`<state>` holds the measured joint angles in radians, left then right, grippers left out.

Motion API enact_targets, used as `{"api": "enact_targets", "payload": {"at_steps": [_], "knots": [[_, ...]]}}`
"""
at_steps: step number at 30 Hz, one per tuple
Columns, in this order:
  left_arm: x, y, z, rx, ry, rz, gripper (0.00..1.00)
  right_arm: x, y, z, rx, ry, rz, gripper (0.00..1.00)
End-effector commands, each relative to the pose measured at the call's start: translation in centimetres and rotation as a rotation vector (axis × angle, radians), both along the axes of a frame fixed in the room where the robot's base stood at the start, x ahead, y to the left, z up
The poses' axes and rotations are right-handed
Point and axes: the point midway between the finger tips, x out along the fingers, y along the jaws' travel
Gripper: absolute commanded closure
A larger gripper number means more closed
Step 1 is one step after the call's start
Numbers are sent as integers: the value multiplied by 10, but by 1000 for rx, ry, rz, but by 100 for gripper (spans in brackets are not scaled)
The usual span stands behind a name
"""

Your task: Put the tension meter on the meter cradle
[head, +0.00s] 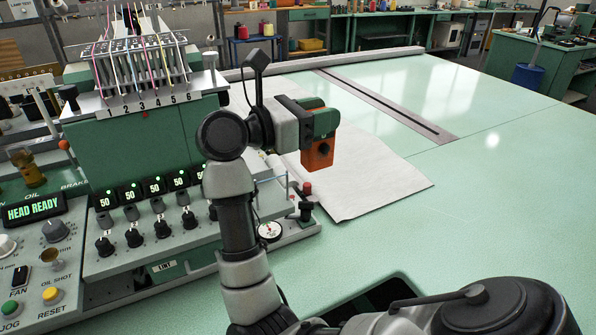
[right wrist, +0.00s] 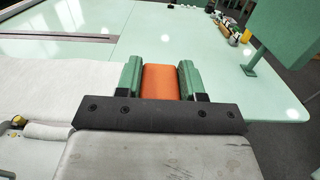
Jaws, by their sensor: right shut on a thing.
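My right gripper (head: 318,140) hangs above the white cloth, right of the tufting head. Its green fingers are shut on an orange block, which I take to be the tension meter (head: 317,155). The block also shows between the fingers in the right wrist view (right wrist: 160,82). It is clear of the machine and looks raised above the cloth. I cannot make out the meter cradle for certain; my arm hides part of the machine's right side. My left gripper is not in view.
The tufting head (head: 145,135) with its knobs and displays stands at the left. A small round dial (head: 270,230) and a red-topped post (head: 307,190) are on its right side. White cloth (head: 370,185) lies on the pale green table (head: 500,190), which is mostly clear at the right.

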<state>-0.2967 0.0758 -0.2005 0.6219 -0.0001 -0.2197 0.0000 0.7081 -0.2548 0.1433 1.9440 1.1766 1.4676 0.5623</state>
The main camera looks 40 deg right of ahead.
Motion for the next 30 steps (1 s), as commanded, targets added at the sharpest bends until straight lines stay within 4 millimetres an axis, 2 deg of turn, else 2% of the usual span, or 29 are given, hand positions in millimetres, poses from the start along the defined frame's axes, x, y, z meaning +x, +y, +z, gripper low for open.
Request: {"api": "enact_targets", "payload": {"at_steps": [5, 12, 15, 22, 27, 30], "knots": [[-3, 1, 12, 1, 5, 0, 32, 31, 13, -16, -2, 9, 0, 93], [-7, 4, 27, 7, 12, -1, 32, 80, 34, -48, -2, 8, 0, 93], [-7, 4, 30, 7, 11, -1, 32, 94, 39, -58, -2, 5, -1, 93], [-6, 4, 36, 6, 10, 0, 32, 103, 43, -73, -2, 5, -1, 93], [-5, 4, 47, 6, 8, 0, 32, 103, 43, -97, -2, 5, -1, 93], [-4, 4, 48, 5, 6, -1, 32, 103, 43, -105, -3, 2, -1, 93]]}}
